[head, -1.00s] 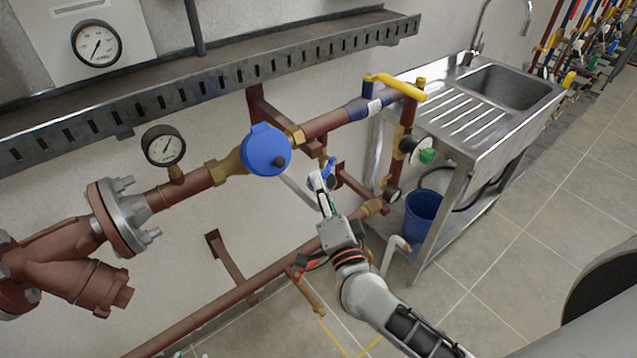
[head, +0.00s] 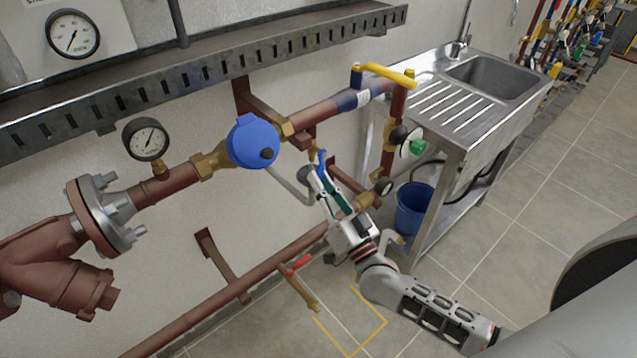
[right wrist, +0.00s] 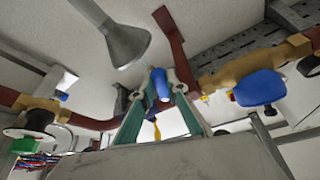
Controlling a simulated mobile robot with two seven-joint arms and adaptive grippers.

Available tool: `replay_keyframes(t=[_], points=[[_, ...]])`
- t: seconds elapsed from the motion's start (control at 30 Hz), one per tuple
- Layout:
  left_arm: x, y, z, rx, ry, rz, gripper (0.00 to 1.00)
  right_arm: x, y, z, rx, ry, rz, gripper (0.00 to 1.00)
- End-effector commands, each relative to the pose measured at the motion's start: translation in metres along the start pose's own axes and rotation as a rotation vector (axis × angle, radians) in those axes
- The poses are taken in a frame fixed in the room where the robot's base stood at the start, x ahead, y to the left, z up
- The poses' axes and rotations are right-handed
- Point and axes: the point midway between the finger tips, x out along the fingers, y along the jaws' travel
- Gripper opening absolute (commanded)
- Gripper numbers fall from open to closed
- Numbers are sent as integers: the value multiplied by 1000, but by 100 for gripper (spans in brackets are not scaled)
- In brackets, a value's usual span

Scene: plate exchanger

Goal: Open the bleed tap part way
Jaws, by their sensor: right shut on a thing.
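A small tap with a blue lever (head: 321,161) hangs on a short branch under the upper red pipe, right of the blue round-capped fitting. My right gripper (head: 319,176) reaches up to it from below right. In the right wrist view the green-sided fingers (right wrist: 162,96) are closed around the blue lever (right wrist: 162,85), with its end showing between the tips. The tap's body is mostly hidden by the fingers. My left gripper is out of view.
A grey funnel (right wrist: 122,44) is close to the fingers in the right wrist view. A red-handled tap (head: 299,264) sits on the lower pipe, left of my right arm. A steel sink (head: 497,82) and blue bucket (head: 413,207) stand to the right. The floor in front is clear.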

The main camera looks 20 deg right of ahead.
Motion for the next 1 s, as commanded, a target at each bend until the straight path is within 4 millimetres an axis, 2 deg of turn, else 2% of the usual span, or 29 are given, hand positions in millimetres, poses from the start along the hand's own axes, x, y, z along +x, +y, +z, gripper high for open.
replay_keyframes(t=[0.63,0.67,1.0], points=[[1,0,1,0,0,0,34,-1,4,2,-44,-4,-16,0],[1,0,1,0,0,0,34,-1,4,2,-44,-4,-16,22],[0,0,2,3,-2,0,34,-1,3,1,-43,-2,-17,22]])
